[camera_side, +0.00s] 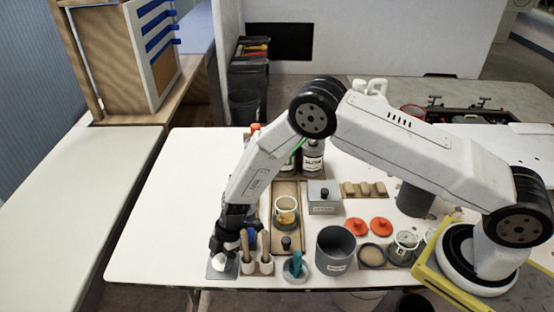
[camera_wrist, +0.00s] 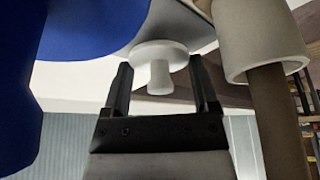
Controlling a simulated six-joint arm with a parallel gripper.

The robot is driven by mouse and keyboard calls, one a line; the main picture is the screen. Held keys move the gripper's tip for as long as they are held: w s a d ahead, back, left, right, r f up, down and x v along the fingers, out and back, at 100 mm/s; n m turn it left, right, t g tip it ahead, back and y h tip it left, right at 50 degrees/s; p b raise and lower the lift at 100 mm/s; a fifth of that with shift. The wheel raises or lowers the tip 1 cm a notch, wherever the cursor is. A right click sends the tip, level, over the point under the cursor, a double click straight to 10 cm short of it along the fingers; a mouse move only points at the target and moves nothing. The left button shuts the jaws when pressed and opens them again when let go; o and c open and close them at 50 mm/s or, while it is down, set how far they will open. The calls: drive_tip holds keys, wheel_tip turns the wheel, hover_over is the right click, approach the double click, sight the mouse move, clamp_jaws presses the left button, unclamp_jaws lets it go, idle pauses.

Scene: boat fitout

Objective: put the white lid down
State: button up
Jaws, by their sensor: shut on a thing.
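The white lid (camera_wrist: 160,58) is a small round disc with a stem-like knob. In the wrist view it sits between the two dark fingers of my gripper (camera_wrist: 162,92), with the knob between them. In the side view my gripper (camera_side: 222,254) is low at the front left of the table, shut on the lid. A bit of white (camera_side: 219,260) shows at its tips, just over or on a grey square pad (camera_side: 222,273). The fingers hide most of the lid there, and I cannot tell whether it touches the pad.
Close right of my gripper are a blue object (camera_side: 251,239) and a rack of white cups (camera_side: 266,266) with brown handles. Further right are a teal-handled item (camera_side: 296,263), a grey pot (camera_side: 335,252) and orange lids (camera_side: 355,226). The white table (camera_side: 160,225) is clear on the left.

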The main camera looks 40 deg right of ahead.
drive_tip(key=shift+f, duration=0.25)
drive_tip(key=shift+f, duration=0.15)
drive_tip(key=o, duration=1.1)
drive_tip(key=shift+c, duration=0.2)
drive_tip(key=shift+r, duration=0.2)
drive_tip(key=v, duration=1.2)
drive_tip(key=shift+d, duration=0.1)
